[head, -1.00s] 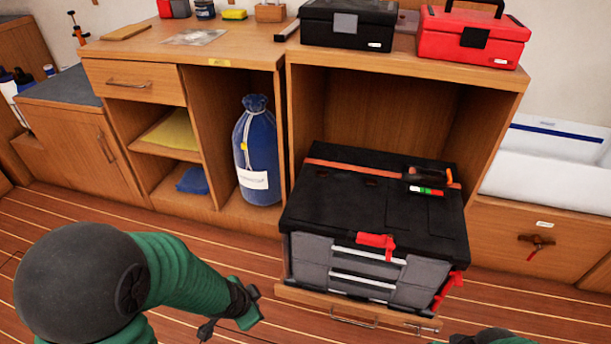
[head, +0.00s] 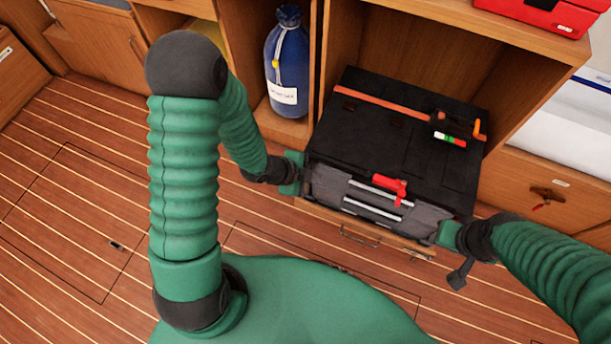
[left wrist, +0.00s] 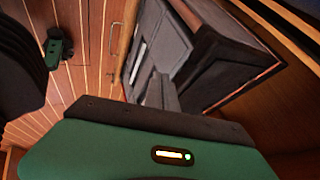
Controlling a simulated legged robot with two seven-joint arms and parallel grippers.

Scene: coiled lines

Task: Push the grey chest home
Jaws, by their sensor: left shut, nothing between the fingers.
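The grey chest (head: 365,140) has a black lid, grey front drawers and a red latch (head: 391,186). It sits on a wooden pull-out tray (head: 338,224) in the open cabinet bay, its front part standing out of the bay. My left gripper (head: 304,181) is shut and empty at the chest's front left corner; I cannot tell if it touches. In the left wrist view, its fingers (left wrist: 160,92) point at the chest's grey front (left wrist: 157,45). My right gripper (head: 436,236) is at the front right corner, its fingers mostly hidden.
An orange strap and a tool with an orange handle (head: 455,130) lie on the lid. A blue bag (head: 288,65) stands in the compartment to the left. A red toolbox (head: 540,10) is on the counter above.

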